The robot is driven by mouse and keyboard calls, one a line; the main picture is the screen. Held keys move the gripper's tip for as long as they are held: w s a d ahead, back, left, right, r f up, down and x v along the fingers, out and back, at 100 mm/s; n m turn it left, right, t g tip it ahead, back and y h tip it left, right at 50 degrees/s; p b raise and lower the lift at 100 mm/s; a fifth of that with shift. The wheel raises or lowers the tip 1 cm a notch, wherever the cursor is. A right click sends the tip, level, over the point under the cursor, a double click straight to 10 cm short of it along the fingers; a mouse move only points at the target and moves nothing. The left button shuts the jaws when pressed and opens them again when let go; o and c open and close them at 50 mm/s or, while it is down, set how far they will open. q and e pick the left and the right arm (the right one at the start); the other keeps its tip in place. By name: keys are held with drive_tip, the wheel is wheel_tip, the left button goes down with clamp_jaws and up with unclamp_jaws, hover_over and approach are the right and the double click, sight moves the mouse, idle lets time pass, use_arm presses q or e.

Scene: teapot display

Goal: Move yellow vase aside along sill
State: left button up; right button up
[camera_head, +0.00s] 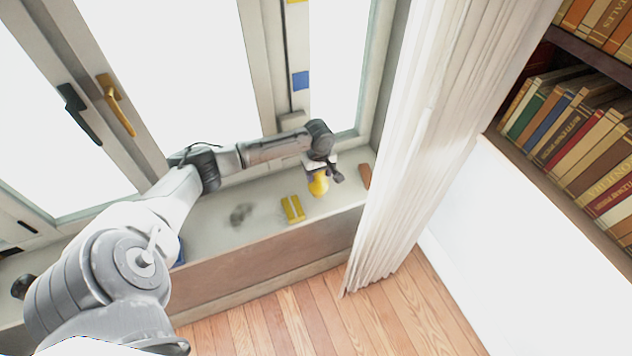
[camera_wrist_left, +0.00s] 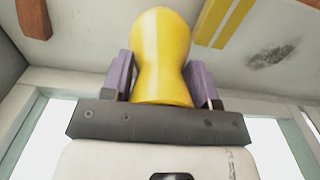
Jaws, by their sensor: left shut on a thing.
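The yellow vase (camera_head: 318,185) is at the right part of the window sill (camera_head: 215,215) in the head view. My left gripper (camera_head: 322,172) reaches down to it from the window side. In the left wrist view the vase (camera_wrist_left: 162,50) fills the space between the two purple fingers of my left gripper (camera_wrist_left: 163,80), which are shut on it. Its lower part is hidden behind the gripper body in that view. I cannot tell whether the vase touches the sill. My right gripper is not in view.
A yellow striped block (camera_head: 293,209) lies on the sill just left of the vase. A brown block (camera_head: 365,176) stands to its right, near the white curtain (camera_head: 415,150). A dark smudge (camera_head: 241,213) marks the sill farther left. Window handles (camera_head: 116,104) project behind my arm.

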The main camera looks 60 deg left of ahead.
sight(318, 181)
use_arm(q)
drive_tip(key=shift+f, duration=2.05)
drive_tip(key=o, duration=1.1)
drive_tip(key=shift+f, duration=0.15)
